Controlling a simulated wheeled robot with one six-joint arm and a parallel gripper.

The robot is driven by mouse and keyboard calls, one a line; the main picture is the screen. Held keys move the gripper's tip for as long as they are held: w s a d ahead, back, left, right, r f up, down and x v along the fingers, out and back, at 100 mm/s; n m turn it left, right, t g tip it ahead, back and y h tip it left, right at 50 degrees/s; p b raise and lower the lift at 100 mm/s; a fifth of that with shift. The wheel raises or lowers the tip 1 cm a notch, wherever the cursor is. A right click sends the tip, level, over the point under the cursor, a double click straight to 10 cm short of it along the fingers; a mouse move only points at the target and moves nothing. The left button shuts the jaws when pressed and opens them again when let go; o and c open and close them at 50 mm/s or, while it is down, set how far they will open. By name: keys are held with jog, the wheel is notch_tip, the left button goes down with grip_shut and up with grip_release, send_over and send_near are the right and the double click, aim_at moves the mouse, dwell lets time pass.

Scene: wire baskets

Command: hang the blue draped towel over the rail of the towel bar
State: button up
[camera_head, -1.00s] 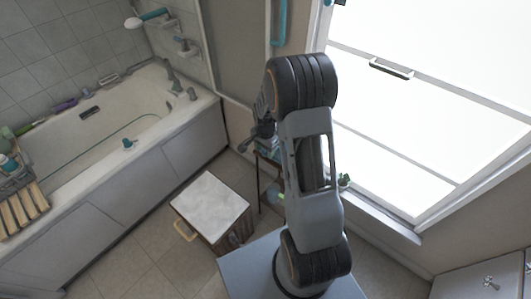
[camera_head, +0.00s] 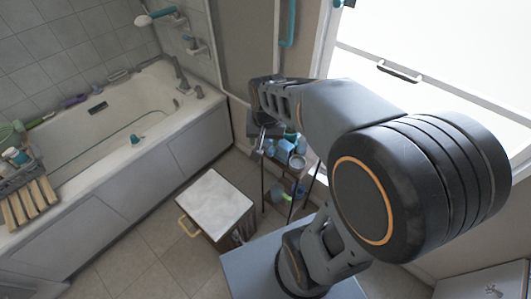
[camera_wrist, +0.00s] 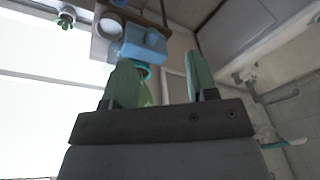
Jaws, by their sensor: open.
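My gripper (camera_wrist: 162,78) shows in the wrist view with its two pale green fingers spread apart and nothing visibly held between them. In the head view the gripper end (camera_head: 264,133) points down beside a small dark-legged stand, and its fingers are hard to make out. A light blue item (camera_wrist: 146,46) lies just beyond the fingers in the wrist view. Blue items (camera_head: 285,150) show on the stand in the head view. I cannot tell whether any of these is the draped towel. I cannot make out the towel bar's rail for certain.
A white-topped box (camera_head: 215,202) stands on the tiled floor left of my base. A bathtub (camera_head: 190,123) runs along the left, with a wooden rack (camera_head: 28,202) across it. A bright window (camera_head: 425,85) is at right. A teal vertical bar (camera_head: 288,30) is at the back.

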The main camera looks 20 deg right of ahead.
jog(key=s+a+r+n+t, duration=0.1)
jog(key=s+a+n, duration=0.2)
jog(key=s+n, duration=0.2)
jog(key=shift+s+r, duration=0.4)
jog(key=shift+s, duration=0.6)
jog(key=shift+r, duration=0.1)
jog(key=w+p+v, duration=0.2)
jog(key=p+v, duration=0.5)
jog(key=v, duration=0.1)
jog(key=shift+r+t, duration=0.25)
jog(key=shift+t, duration=0.15)
jog(key=shift+s+f, duration=0.15)
jog(key=shift+f, duration=0.1)
jog(key=shift+c, duration=0.9)
jog(key=shift+d, duration=0.15)
